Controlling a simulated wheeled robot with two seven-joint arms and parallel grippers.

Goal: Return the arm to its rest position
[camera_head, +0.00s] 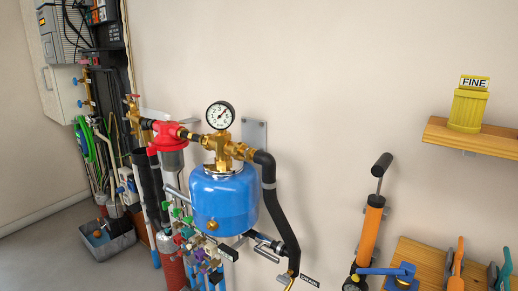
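Neither of my grippers and no part of my arms shows in the head view. The pressure manifold stands against the wall at the centre. It has a blue tank (224,200), brass fittings (222,151) and a round white gauge (220,115) on top. A red filter housing (168,134) joins it on the left. A black pipe (274,205) runs from the fittings down to the right. Several small coloured valves (190,240) sit below the tank on the left.
An orange hand pump (370,228) stands upright at the right. A wooden shelf (480,137) holds a yellow canister marked FINE (468,106). A lower wooden rack (425,257) holds tools. A grey bin (108,240) stands on the floor at the left. The wall between manifold and pump is bare.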

